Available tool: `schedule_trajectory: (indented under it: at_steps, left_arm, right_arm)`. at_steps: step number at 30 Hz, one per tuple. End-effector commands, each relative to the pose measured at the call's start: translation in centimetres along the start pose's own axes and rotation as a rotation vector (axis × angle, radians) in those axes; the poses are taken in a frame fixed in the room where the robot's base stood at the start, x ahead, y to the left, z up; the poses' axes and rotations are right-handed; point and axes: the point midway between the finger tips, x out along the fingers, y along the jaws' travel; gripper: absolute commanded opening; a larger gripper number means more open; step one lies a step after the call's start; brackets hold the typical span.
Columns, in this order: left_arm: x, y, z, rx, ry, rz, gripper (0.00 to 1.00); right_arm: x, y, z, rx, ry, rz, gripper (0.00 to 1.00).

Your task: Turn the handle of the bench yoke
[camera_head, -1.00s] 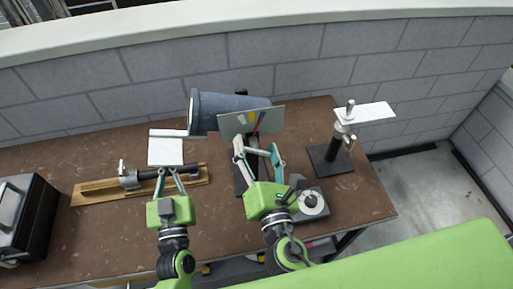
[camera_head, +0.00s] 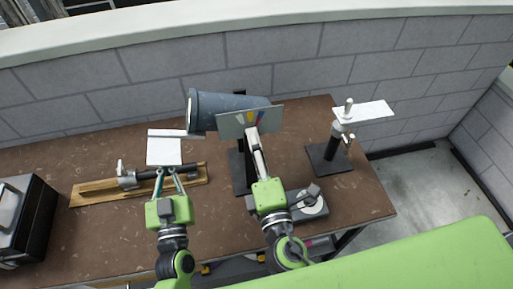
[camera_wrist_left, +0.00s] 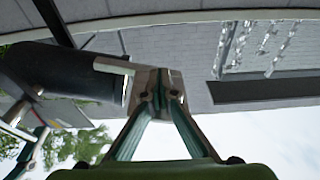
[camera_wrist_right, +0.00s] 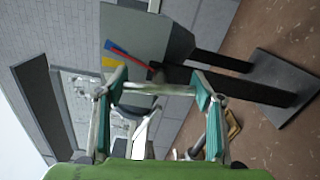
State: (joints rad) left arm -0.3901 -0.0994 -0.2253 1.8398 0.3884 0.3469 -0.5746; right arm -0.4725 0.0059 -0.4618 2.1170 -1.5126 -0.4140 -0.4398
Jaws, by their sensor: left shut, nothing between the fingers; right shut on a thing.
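The bench yoke holds a blue-grey drum (camera_head: 228,108) on a dark stand (camera_head: 238,165). A grey plate with coloured marks (camera_head: 270,117) faces me in front of the drum. In the right wrist view this plate (camera_wrist_right: 130,25) shows red, blue and yellow marks. My right gripper (camera_head: 253,140) is at the lower front of the plate. In the right wrist view it is shut on the ends of a pale handle bar (camera_wrist_right: 150,88) that spans between its fingers. My left gripper (camera_head: 170,170) is shut and empty, left of the yoke; its fingertips meet in the left wrist view (camera_wrist_left: 158,82).
A wooden board with a metal rod (camera_head: 90,192) lies below a white square (camera_head: 163,150) at left. A black box (camera_head: 30,222) stands far left. A dark stand with a white plate (camera_head: 365,112) is at right. A grey device with a dial (camera_head: 310,205) sits beside my right arm.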

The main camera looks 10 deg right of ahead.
Motion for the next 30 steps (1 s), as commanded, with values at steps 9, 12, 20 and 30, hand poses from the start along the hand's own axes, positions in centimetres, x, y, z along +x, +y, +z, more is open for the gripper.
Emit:
schedule_trajectory:
  at_steps: [9,12,20,30]
  left_arm:
    - [0.03,0.0,-0.08,0.0,0.002,0.0,0.0]
    - [0.03,0.0,-0.08,0.0,0.002,0.0,0.0]
    - [0.03,0.0,-0.08,0.0,0.002,0.0,0.0]
    - [0.03,0.0,-0.08,0.0,0.002,0.0,0.0]
  right_arm:
    - [-0.02,-0.13,-0.01,0.081,0.0,-0.002,0.4]
    - [-0.02,-0.14,-0.01,0.088,0.0,-0.002,0.4]
    - [-0.02,-0.15,-0.01,0.089,0.0,-0.002,0.4]
    - [-0.02,-0.11,0.0,0.088,0.0,-0.002,0.79]
